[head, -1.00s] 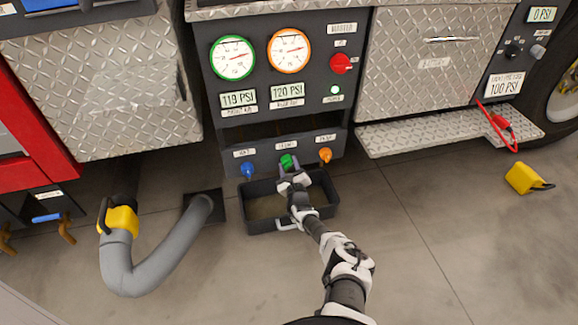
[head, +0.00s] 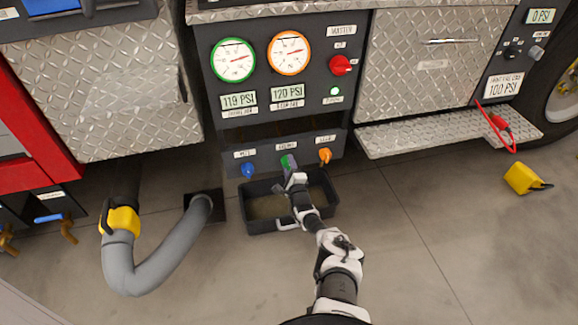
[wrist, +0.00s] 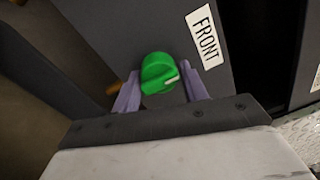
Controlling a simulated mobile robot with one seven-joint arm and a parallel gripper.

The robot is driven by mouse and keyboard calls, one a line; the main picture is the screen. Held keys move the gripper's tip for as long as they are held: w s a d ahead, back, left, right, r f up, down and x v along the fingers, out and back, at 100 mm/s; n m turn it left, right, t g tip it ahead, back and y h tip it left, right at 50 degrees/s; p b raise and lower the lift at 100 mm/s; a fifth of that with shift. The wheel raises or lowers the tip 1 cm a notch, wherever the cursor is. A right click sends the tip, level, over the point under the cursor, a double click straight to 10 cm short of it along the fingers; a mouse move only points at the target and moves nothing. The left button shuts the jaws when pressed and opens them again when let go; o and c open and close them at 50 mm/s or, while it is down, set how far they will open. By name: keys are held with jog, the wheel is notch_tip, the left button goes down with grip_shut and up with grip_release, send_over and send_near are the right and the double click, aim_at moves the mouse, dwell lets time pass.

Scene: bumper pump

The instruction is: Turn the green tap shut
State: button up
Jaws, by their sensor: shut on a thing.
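The green tap (head: 286,160) is the middle one of three taps on the dark lower panel, under a small label. In the wrist view its round green knob (wrist: 160,73) with a pale pointer mark sits between the two purple fingers, below a FRONT label. My gripper (head: 289,165) is at the tap with a finger on each side, shut on the knob. In the wrist view my gripper (wrist: 160,88) hides part of the panel below. The green-rimmed gauge (head: 233,60) reads about 119 PSI on its display.
A blue tap (head: 247,170) is left of the green one and an orange tap (head: 325,156) is right of it. A black tray (head: 262,227) lies on the floor below. A grey hose (head: 150,275) lies at left, and a yellow block (head: 522,179) at right.

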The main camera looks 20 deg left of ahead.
jog(key=shift+s+a+f+n, duration=0.15)
jog(key=shift+f+n, duration=0.05)
jog(key=shift+n, duration=0.2)
jog(key=o, duration=0.9)
jog(key=shift+c, duration=0.2)
jog(key=shift+r, duration=0.1)
jog(key=shift+s+d+p, duration=0.15)
jog(key=shift+d+p, duration=0.15)
jog(key=shift+p, duration=0.1)
jog(key=shift+p+v, duration=3.65)
jog(key=shift+v, duration=2.95)
